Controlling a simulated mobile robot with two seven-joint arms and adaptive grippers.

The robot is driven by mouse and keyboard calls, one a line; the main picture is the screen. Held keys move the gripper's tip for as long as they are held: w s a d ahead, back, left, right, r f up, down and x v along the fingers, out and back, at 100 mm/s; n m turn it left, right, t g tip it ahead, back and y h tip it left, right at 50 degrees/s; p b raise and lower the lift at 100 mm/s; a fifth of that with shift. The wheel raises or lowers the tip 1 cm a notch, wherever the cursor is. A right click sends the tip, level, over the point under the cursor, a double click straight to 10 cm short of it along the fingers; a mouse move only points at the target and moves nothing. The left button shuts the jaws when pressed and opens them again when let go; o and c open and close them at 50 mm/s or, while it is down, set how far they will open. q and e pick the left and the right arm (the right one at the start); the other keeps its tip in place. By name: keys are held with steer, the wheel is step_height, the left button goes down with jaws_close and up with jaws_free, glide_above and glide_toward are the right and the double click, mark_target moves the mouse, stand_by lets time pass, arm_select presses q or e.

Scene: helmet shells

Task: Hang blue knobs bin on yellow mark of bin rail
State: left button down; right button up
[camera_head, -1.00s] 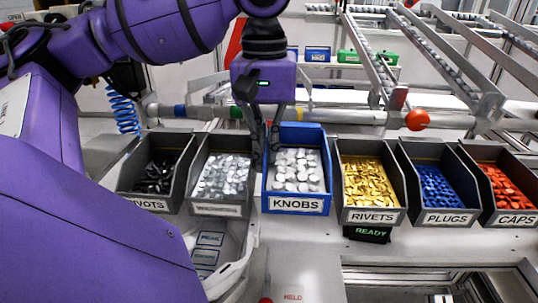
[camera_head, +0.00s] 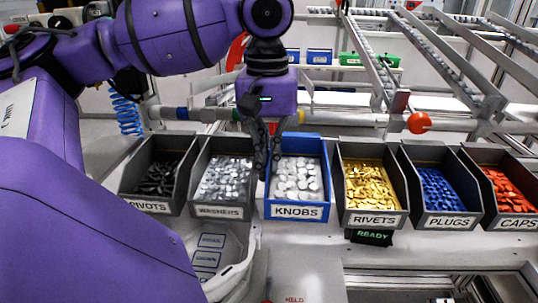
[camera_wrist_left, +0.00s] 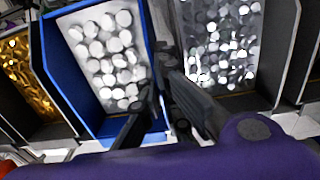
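The blue knobs bin (camera_head: 297,211), labelled KNOBS and filled with white round knobs, stands upright in the row of bins. My left gripper (camera_head: 269,165) is at its left side, between it and the washers bin. In the left wrist view, the open fingers (camera_wrist_left: 160,105) point down on either side of the blue bin's side wall (camera_wrist_left: 151,45); contact cannot be made out. The bin rail (camera_head: 350,118) runs behind the row. A small yellow mark (camera_head: 301,116) shows on it just right of my gripper. My right gripper is not in view.
The grey washers bin (camera_head: 220,212) is close on the left and the grey rivets bin (camera_head: 374,219) on the right. Pivots, plugs and caps bins continue the row. A red ball-shaped knob (camera_head: 419,122) sits at the rail, under slanted metal tracks (camera_head: 430,60).

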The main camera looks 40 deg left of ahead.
arm_select(q)
steer(key=c, duration=1.9)
jaws_free()
steer(key=shift+o, duration=0.2)
steer(key=shift+r, duration=0.1)
step_height(320, 180, up, 12)
